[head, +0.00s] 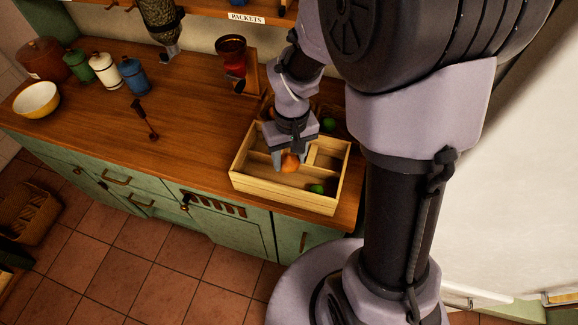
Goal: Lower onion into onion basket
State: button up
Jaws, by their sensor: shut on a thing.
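A small orange-brown onion (290,164) is between the fingertips of my gripper (288,158). My gripper points down and is shut on it. The onion is over or inside the pale wooden divided box (283,194) at the counter's right end. I cannot tell whether it touches the box floor. No label shows which part of the box is the onion basket. My gripper and arm hide part of the back of the box.
A green round thing (317,189) lies in the box's front right compartment, and another (328,124) is behind the box's near part. A dark red jar (232,57) on a wooden stand is behind. A dark utensil (146,120) lies left on the clear counter (190,130).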

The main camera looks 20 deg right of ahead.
aim_at(288, 155)
notch_tip(288, 155, up, 6)
jog(key=shift+w+p, duration=0.1)
jog(key=shift+p, duration=0.7)
jog(key=w+d+p, duration=0.5)
jog(key=w+p, duration=0.1)
jog(key=w, duration=0.7)
jog(key=w+d+f, duration=0.2)
jog(key=w+f, duration=0.2)
jog(key=w, duration=0.3)
jog(key=w+d+f, duration=0.3)
jog(key=w+f, duration=0.1)
jog(key=w, duration=0.3)
jog(key=shift+w+d+f, duration=0.25)
jog(key=shift+w+f, duration=0.05)
jog(key=shift+w, duration=0.1)
jog(key=shift+f, duration=0.1)
jog(key=shift+f+b, duration=1.6)
jog(key=shift+f, duration=0.6)
jog(key=shift+f, duration=0.2)
